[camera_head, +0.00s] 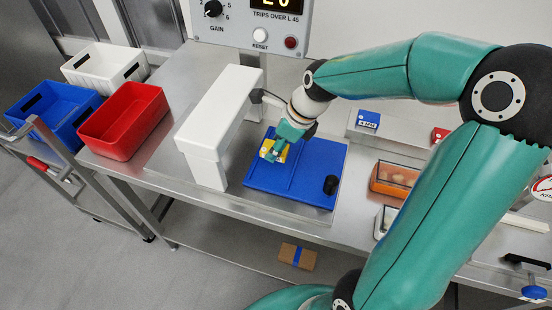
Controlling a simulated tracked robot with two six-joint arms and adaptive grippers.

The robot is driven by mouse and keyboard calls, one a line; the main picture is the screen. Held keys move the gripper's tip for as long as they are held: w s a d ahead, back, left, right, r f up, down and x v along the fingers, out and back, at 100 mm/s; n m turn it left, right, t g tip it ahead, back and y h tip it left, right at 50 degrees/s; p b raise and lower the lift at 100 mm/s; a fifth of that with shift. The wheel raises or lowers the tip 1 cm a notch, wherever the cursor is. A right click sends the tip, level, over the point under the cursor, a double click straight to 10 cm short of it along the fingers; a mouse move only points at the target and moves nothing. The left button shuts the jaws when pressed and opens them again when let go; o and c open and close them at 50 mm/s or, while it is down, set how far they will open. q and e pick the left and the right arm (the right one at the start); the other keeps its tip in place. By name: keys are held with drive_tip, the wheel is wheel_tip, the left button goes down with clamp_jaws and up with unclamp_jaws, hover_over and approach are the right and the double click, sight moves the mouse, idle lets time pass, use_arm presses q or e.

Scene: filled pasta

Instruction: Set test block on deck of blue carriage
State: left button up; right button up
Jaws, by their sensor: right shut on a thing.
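My right gripper (277,150) reaches down over the blue carriage (285,186) on the steel bench. It is shut on a yellow block (274,154), which I take to be the test block. The block is at the back left part of the blue deck, beside the white arch. Whether it touches the deck or hangs just above it I cannot tell. The gripper and wrist hide part of the block. A black knob (331,185) stands at the right corner of the carriage. My left gripper is not in view.
A white arch (205,139) stands left of the carriage. A control box (253,24) is behind. Red (123,121), blue (54,112) and white (104,68) bins are at left. An orange container (394,178) stands right. A brown box (297,256) lies below the bench.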

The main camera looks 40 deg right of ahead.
sight(277, 167)
drive_tip(key=shift+f, duration=2.6)
drive_tip(key=shift+f+b, duration=0.1)
drive_tip(key=shift+b, duration=0.2)
drive_tip(key=o, duration=1.1)
drive_tip(key=shift+o, duration=0.2)
drive_tip(key=v, duration=1.2)
drive_tip(key=shift+p, duration=0.35)
